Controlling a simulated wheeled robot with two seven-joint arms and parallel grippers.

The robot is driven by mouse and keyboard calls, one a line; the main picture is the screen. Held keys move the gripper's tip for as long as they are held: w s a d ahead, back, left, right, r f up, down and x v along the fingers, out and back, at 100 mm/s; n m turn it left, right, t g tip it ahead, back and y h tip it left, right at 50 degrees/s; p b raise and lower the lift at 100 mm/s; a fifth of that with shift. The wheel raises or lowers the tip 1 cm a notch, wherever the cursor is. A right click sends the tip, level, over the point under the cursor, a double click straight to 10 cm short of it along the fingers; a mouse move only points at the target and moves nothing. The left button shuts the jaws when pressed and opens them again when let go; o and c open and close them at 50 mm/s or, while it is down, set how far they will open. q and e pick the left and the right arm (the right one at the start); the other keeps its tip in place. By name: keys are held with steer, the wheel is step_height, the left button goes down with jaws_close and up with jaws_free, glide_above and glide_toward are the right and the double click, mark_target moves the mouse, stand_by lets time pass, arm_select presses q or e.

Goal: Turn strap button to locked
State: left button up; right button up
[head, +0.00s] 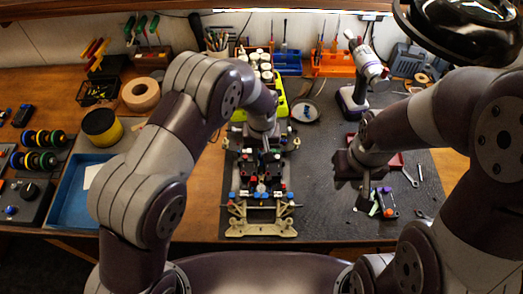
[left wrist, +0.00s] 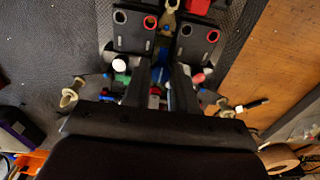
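The RC racecar chassis (head: 262,190) stands on the dark mat, with its beige bumper end toward me. It carries black parts and small red, blue, green and white fittings. My left gripper (head: 266,152) points down over the far half of the chassis. In the left wrist view its two black fingers (left wrist: 160,88) are apart with a gap between them, low over the coloured fittings. Black blocks with red-ringed holes (left wrist: 198,38) lie beyond the fingertips. I cannot pick out the strap button for certain. My right gripper (head: 366,188) hangs right of the car, over the mat; its fingers are not clear.
Small tools and coloured parts (head: 386,204) lie near my right gripper. A cordless driver (head: 358,85) and a round dish (head: 305,111) stand behind. The mat's front right is mostly clear.

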arm_select(q)
jaws_close()
steer(key=m, duration=0.3)
steer(key=shift+m, duration=0.3)
steer(key=m+b, duration=0.1)
steer(key=m, duration=0.3)
steer(key=shift+m, duration=0.3)
steer(key=m, duration=0.5)
steer(key=shift+w, duration=0.1)
steer(key=shift+r+m, duration=0.1)
steer(key=shift+m, duration=2.2)
steer(key=o, duration=0.5)
jaws_free()
